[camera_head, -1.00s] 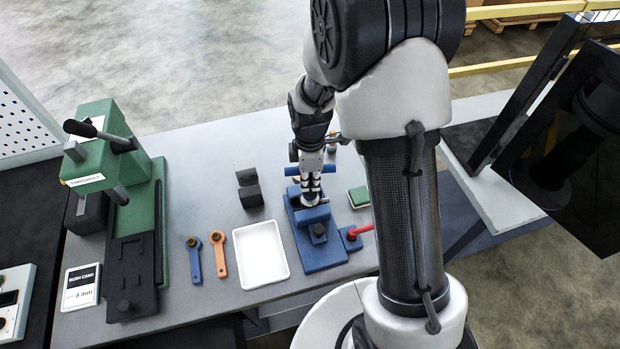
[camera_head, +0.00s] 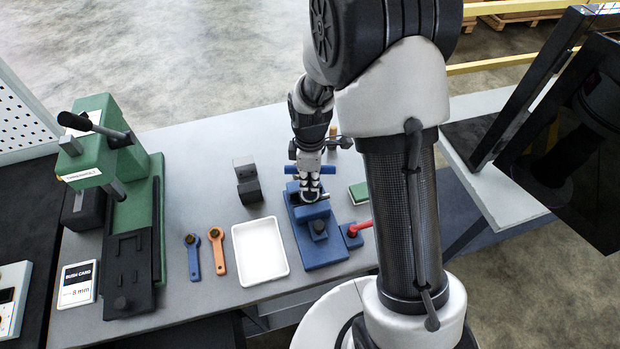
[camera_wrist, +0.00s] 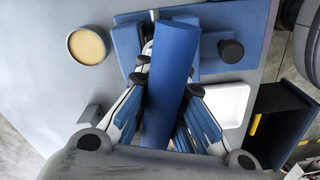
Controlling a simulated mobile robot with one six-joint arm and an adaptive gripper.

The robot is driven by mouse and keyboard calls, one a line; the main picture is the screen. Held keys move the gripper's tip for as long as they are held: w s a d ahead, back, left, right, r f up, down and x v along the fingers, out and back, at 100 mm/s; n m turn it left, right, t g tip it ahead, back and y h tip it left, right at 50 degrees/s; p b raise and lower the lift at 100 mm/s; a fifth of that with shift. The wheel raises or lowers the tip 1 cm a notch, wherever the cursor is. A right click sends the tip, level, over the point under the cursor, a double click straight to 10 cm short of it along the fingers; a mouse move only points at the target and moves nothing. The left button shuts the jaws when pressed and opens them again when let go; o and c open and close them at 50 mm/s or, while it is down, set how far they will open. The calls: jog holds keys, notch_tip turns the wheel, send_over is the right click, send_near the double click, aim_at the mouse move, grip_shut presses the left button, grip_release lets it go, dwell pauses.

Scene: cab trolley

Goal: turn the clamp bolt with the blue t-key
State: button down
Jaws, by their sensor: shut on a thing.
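The blue t-key (camera_wrist: 172,85) is between my gripper's fingers, its thick bar running lengthwise through the wrist view. In the head view its blue bar (camera_head: 328,170) sticks out beside my gripper (camera_head: 310,190), which is shut on it. My gripper (camera_wrist: 168,125) is over the blue clamp fixture (camera_head: 325,256), at its far end. A bright metal round part (camera_wrist: 147,47) shows beside the bar in the wrist view. The clamp bolt and the key's lower end are hidden, so I cannot tell whether they are engaged.
A white tray (camera_head: 260,252) is left of the fixture, then an orange key (camera_head: 219,252) and a blue key (camera_head: 193,258). A dark grey block (camera_head: 246,180) stands behind the tray. A red handle (camera_head: 358,228) is close on the right. A green press (camera_head: 105,150) stands far left.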

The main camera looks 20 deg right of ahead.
jog(key=shift+m, duration=1)
jog(key=shift+r+p, duration=2.7)
jog(key=shift+r, duration=1.15)
jog(key=shift+f, duration=0.1)
